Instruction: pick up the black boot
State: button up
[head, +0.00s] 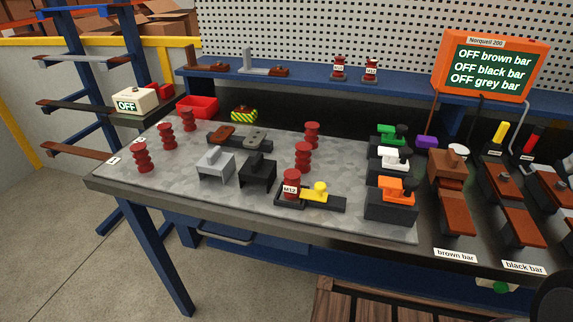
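The black boot (258,172) sits on the grey speckled mat of the workbench, near the middle of the head view. It is a small dark block-like cover, upright, with an open-looking front. A grey boot (215,165) of similar shape stands just to its left, a small gap apart. My gripper is not in view. A dark rounded shape at the bottom right corner may be part of my own body; I cannot tell.
A red insulator marked M12 (291,185) stands in front right of the black boot, beside a yellow-knobbed piece (321,191). Red insulators (303,157) stand behind right. Bare mat (190,193) lies front left.

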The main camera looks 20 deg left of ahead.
aim_at(258, 170)
jog(key=k+u, duration=0.1)
jog(key=u, duration=1.1)
